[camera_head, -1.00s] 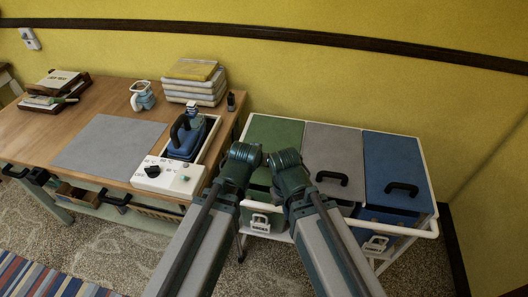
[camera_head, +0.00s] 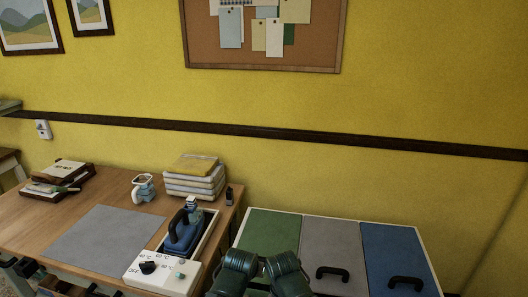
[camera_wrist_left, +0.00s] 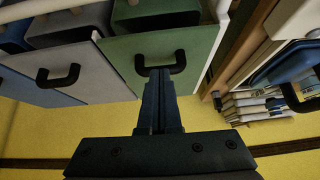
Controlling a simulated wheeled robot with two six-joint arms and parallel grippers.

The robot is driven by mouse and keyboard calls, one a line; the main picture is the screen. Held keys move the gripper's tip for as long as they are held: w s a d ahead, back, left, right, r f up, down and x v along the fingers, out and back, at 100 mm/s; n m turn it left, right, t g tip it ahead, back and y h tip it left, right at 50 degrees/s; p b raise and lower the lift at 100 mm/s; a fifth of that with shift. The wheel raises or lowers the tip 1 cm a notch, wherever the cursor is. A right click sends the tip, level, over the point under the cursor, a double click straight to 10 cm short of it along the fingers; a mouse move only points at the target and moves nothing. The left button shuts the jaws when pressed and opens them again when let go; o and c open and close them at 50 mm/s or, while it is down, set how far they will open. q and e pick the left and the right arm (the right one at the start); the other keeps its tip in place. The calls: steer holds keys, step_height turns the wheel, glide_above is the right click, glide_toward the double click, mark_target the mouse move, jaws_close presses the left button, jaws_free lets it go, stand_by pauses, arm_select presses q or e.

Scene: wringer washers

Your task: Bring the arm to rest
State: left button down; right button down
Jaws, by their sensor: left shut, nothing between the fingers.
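My left gripper (camera_wrist_left: 160,78) is shut and empty in the left wrist view. Its fingertips overlap the black handle (camera_wrist_left: 176,60) of the green-lidded bin (camera_wrist_left: 192,42) in the picture; I cannot tell whether they touch. In the head view only dark green joints of my two arms show at the bottom edge, in front of the cart. My left fingers are hidden there, and my right gripper is not visible.
The cart holds green (camera_head: 268,236), grey (camera_head: 330,250) and blue (camera_head: 397,255) lids.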

arm_select(q)
steer(key=s+a+f+g+y, duration=0.1)
steer(key=s+f+g, duration=0.1)
steer(key=s, duration=0.5)
steer(key=s+a+f+m+g+y, duration=0.1)
steer(key=s+f+g, duration=0.1)
steer(key=s+g, duration=0.3)
steer(key=shift+s+a+y, duration=0.2)
steer(key=shift+s+y, duration=0.1)
steer(key=shift+s, duration=0.65)
stand_by(0.6)
